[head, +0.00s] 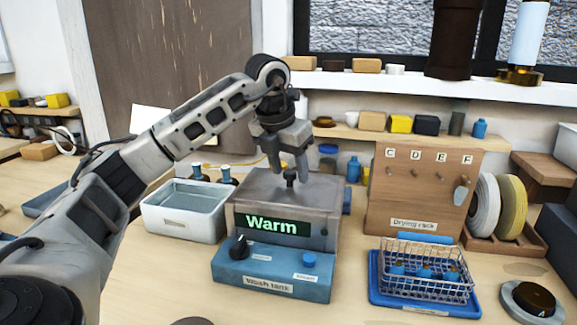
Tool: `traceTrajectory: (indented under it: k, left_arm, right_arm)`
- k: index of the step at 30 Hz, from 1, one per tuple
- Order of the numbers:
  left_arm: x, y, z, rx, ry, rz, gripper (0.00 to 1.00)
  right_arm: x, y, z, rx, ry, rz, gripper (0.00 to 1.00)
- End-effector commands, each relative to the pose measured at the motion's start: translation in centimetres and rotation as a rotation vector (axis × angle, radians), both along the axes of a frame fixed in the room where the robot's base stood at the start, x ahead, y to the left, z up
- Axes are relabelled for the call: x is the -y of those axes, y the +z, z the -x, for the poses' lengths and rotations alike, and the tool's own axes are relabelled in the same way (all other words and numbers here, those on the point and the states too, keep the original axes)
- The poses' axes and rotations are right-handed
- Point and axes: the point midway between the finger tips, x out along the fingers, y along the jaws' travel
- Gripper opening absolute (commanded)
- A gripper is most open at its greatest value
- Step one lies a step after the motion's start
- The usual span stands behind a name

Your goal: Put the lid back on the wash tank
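The wash tank (272,273) stands mid-table, with a blue front base, a dark knob, a blue button and a green "Warm" display. A grey, see-through lid (325,186) with a small dark knob (290,177) lies over the top of the tank and looks level. Whether it is fully seated I cannot tell. My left gripper (294,171) points down just above the lid, its fingers apart on either side of the knob. Contact with the knob is too small to make out. My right gripper is not in view.
A white water basin (183,230) stands close left of the tank. The drying rack (412,200) is behind right, with a wire basket (425,277) of blue-capped items on a blue tray (385,297) before it. Spools (510,205) stand far right. Clear table lies at front left.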

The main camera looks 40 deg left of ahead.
Motion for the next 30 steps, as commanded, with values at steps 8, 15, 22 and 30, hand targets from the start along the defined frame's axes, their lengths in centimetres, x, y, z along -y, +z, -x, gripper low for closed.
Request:
traceTrajectory:
  k: [8,15,22,30]
  left_arm:
    - [0.1,1.0,0.3,0.001,0.000,0.000,0.50]
    - [0.2,6.1,1.8,0.006,-0.002,0.001,0.50]
    - [0.3,11.9,3.5,0.004,0.000,-0.001,0.50]
    - [0.5,15.0,4.7,0.002,0.000,-0.001,0.50]
  right_arm:
    - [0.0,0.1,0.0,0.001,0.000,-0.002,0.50]
    - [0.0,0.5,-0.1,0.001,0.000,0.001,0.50]
    - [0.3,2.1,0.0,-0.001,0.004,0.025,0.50]
    - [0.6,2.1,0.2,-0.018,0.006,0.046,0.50]
